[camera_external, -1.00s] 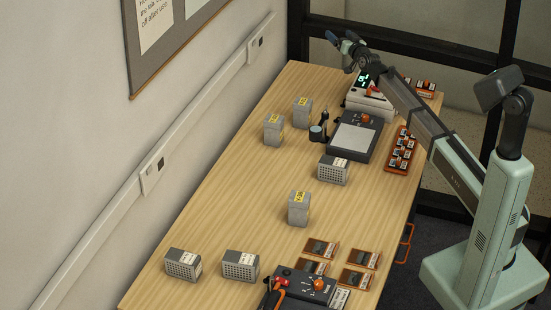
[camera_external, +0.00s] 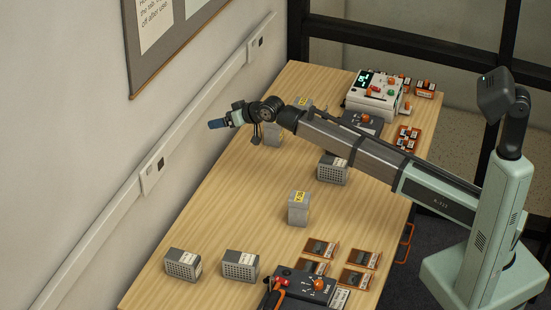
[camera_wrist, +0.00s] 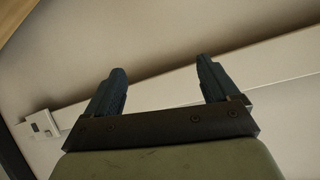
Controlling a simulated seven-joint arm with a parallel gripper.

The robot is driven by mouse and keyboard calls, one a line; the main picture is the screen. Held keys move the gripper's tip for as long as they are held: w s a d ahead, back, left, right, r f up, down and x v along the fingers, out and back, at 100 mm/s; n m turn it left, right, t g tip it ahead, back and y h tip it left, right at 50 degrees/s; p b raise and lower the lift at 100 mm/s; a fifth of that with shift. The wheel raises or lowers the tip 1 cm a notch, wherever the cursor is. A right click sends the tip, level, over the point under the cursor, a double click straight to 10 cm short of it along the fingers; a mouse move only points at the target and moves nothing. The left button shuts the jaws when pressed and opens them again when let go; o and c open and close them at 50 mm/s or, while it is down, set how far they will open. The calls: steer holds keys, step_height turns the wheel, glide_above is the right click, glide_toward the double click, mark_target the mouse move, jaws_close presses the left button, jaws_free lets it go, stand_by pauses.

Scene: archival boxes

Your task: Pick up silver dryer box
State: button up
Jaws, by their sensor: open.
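Several small grey boxes stand on the table; I cannot tell for sure which is the silver dryer box. Light silver boxes with yellow labels are one at mid-table (camera_external: 299,211), one partly behind my arm (camera_external: 273,134), and one mostly hidden by it (camera_external: 304,102). Darker grey boxes with perforated fronts and white labels are one near the middle (camera_external: 331,171) and two at the near left, (camera_external: 183,265) and (camera_external: 240,266). My gripper (camera_external: 217,124) is open and empty, above the table's left edge near the wall. Its two fingers also show apart in the wrist view (camera_wrist: 160,82).
A white device with a lit display (camera_external: 374,95) stands at the far end. A wall rail (camera_external: 205,112) runs along the left. Bare table (camera_external: 240,205) lies left of centre.

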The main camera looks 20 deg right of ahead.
steer(key=s+a+f+n+g, duration=0.1)
steer(key=s+a+f+g, duration=0.1)
steer(key=s+a, duration=0.85)
steer(key=n+g+h, duration=0.3)
glide_toward(182, 257)
steer(key=x, duration=1.2)
steer(key=c, duration=1.3)
